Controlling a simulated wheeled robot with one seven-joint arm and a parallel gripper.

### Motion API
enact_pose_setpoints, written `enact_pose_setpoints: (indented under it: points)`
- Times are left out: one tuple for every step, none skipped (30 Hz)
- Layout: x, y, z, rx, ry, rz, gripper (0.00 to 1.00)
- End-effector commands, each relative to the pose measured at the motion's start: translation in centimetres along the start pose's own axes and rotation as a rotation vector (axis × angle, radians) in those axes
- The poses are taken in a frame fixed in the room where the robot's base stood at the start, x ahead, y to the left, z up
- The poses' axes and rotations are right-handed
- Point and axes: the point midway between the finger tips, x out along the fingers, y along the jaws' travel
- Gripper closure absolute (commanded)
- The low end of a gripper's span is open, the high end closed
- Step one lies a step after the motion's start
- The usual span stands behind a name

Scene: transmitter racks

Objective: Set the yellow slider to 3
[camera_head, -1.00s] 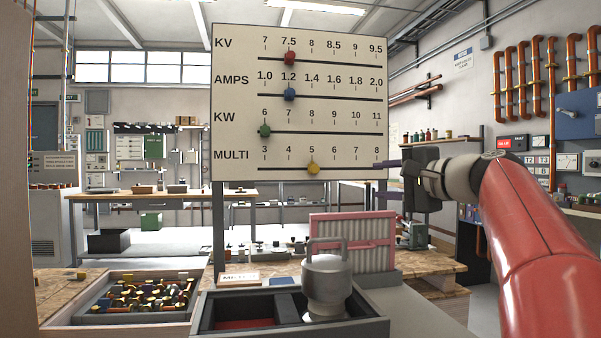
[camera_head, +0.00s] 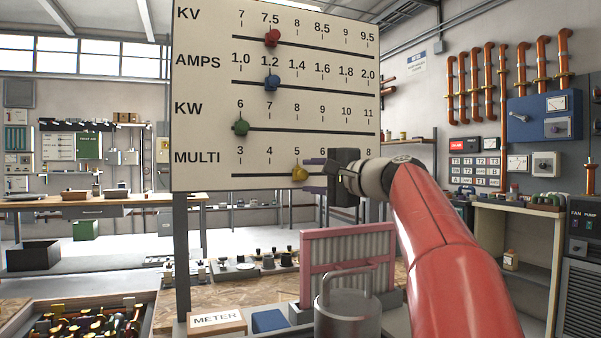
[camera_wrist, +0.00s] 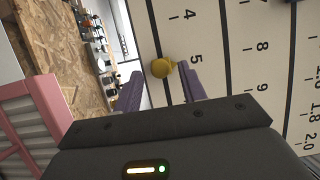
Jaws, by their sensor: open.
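The yellow slider (camera_head: 300,173) is a round knob on the MULTI track, the lowest row of the cream panel (camera_head: 350,30). It stands at about the 5 mark. My gripper (camera_head: 307,174) is open, with its two purple fingers reaching in from the right at the knob's height. In the wrist view, the yellow slider (camera_wrist: 160,68) shows in front of the gap between the open fingertips (camera_wrist: 158,76), nearer the right finger. Whether a finger touches it I cannot tell. The dark gripper body covers the area near 6 to 7 on the MULTI row.
The red slider (camera_head: 273,37), blue slider (camera_head: 271,83) and green slider (camera_head: 241,127) sit on the rows above. Below stand a pink ribbed part (camera_head: 345,258), a grey metal canister (camera_head: 347,315) and a METER box (camera_head: 216,321).

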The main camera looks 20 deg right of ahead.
Motion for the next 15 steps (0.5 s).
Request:
enact_pose_setpoints:
  points:
    - [0.9, -0.2, 0.0, 0.002, -0.003, 0.0, 0.59]
    - [1.3, -0.2, 0.0, 0.001, -0.003, -0.001, 0.59]
    - [1.8, -0.2, 0.1, 0.0, -0.003, -0.001, 0.59]
    - [2.2, -0.2, 0.1, 0.0, -0.003, -0.001, 0.59]
    - [2.5, -0.2, 0.0, 0.001, -0.002, -0.001, 0.59]
    - [2.8, -0.1, 0.0, 0.001, -0.001, -0.001, 0.59]
    - [2.9, -0.1, 0.0, 0.001, -0.001, -0.001, 0.59]
    - [3.1, -0.1, 0.0, 0.001, -0.001, -0.001, 0.59]
    - [3.2, -0.1, 0.0, 0.0, 0.0, -0.001, 0.59]
    - [3.3, -0.1, 0.0, 0.0, 0.0, -0.001, 0.59]
    - [3.3, -0.1, 0.0, 0.0, 0.001, -0.001, 0.59]
    - [3.3, 0.0, 0.0, -0.001, 0.001, -0.001, 0.59]
    - [3.3, 0.0, 0.0, -0.001, 0.001, -0.001, 0.59]
    - [3.3, 0.0, 0.0, -0.001, 0.001, -0.001, 0.59]
    - [3.3, 0.0, 0.0, -0.001, 0.001, -0.001, 0.59]
